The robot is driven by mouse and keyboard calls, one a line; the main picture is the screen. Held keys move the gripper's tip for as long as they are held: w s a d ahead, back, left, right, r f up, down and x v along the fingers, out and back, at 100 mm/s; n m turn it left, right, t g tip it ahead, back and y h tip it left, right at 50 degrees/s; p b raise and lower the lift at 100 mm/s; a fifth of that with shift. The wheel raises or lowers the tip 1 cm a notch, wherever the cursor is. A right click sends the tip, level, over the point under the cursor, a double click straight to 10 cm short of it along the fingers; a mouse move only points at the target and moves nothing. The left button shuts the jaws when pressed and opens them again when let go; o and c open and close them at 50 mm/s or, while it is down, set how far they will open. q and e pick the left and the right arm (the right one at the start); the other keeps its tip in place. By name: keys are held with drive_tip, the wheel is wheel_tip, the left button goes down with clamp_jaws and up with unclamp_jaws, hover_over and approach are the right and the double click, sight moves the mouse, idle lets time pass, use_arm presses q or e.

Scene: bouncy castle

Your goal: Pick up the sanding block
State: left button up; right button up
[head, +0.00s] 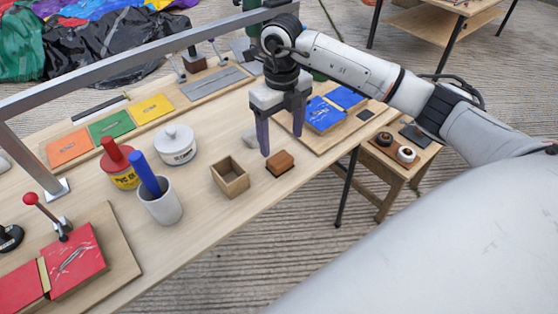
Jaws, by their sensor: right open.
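The sanding block looks to be the small brown block (280,161) with a dark underside, lying on the workbench (215,229) near its front edge. My right gripper (281,143) points down with its two dark fingers spread and nothing visible between them. Its fingertips show just above and behind the block in the picture; the exact gap is hard to tell. My left gripper is not in view.
An open wooden box (230,178) stands just left of the block. A grey cup (162,206) with a blue stick, a red-lidded tin (120,165) and a white pot (175,145) stand further left. A metal rail (140,66) crosses above the bench.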

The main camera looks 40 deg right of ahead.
sight(280, 158)
drive_tip(key=f, duration=0.6)
drive_tip(key=shift+s+a+f, duration=0.25)
drive_tip(key=shift+a+f, duration=0.1)
drive_tip(key=shift+a, duration=0.05)
drive_tip(key=c, duration=1.2)
drive_tip(key=shift+r, duration=0.1)
wheel_tip(280, 158, up, 10)
drive_tip(key=shift+f, duration=0.1)
